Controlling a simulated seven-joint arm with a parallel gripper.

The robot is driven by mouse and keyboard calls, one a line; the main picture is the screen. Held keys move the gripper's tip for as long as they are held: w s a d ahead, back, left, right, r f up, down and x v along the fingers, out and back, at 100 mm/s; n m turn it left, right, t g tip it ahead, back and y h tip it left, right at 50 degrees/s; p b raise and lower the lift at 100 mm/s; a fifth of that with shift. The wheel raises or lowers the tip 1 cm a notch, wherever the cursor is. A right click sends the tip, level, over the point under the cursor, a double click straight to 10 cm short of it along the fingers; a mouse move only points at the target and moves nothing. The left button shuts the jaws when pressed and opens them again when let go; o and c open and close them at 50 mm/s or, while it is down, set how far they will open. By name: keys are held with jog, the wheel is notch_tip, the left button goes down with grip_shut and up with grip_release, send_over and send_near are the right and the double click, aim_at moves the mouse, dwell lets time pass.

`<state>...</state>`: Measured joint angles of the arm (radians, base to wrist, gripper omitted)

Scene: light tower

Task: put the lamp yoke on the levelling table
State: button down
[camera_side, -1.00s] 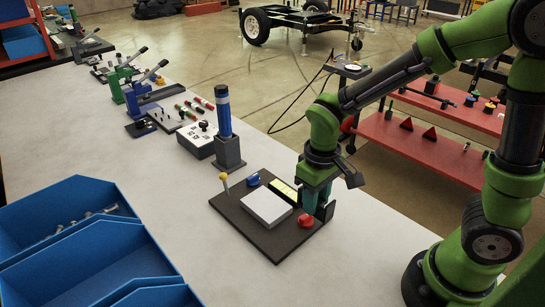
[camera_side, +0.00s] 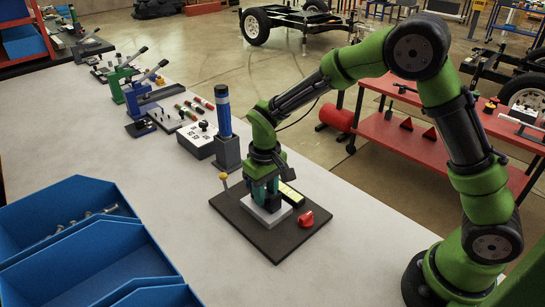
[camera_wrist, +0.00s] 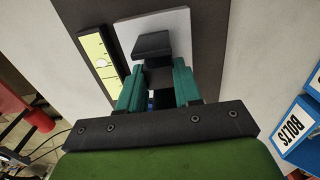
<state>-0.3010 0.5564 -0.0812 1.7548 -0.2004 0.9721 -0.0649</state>
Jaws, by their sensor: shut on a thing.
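The lamp yoke (camera_wrist: 151,45) is a dark, blocky piece between the teal fingers of my gripper (camera_wrist: 158,88) in the wrist view. My gripper (camera_side: 265,192) is shut on it in the side view, and the fingers hide much of the yoke. The levelling table (camera_side: 262,214) is a pale square plate on a dark base. It shows under the yoke in the wrist view (camera_wrist: 176,25). The yoke is over the plate; I cannot tell whether it touches.
A blue-topped post (camera_side: 225,120) stands close behind. Blue bins (camera_side: 85,260) are at the left. The bench front right of the base is clear.

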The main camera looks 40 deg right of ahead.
jog(key=shift+f, duration=0.1)
jog(key=c, duration=0.8)
grip_release()
notch_tip(320, 180, up, 12)
jog(key=shift+s+d+r+m+t+y, duration=0.5)
jog(key=shift+s+d+r+t, duration=0.75)
jog(key=shift+s, duration=1.9)
jog(key=shift+s+d+r+m+t+y, duration=0.15)
jog(key=shift+s+d+r+m+t, duration=0.95)
jog(key=shift+s, duration=2)
jog(key=shift+s+d+r+m+t+y, duration=0.4)
jog(key=shift+s+d+r+t, duration=1)
jog(key=shift+s, duration=1.75)
jog(key=shift+a+r, duration=0.25)
